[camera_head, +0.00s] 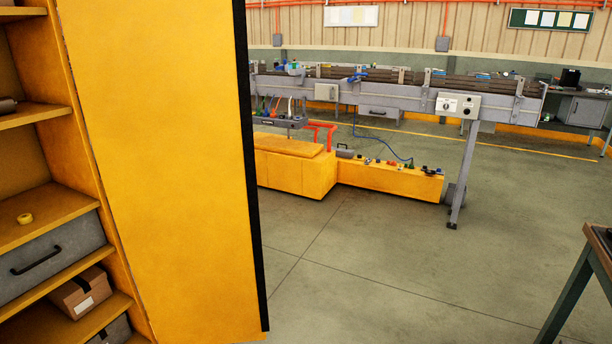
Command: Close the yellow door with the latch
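The yellow door (165,170) is a tall flat panel with a black strip (249,165) along its free right edge. It stands open, swung out from the yellow cabinet (100,190) at the left, whose shelves are exposed. Its top runs out of the picture. No latch can be made out on the face that shows. My gripper is not in view.
Clear floor (400,270) lies right of the door. A table (590,262) stands at the right edge. A roller conveyor (400,90) and low yellow unit (390,180) stand behind.

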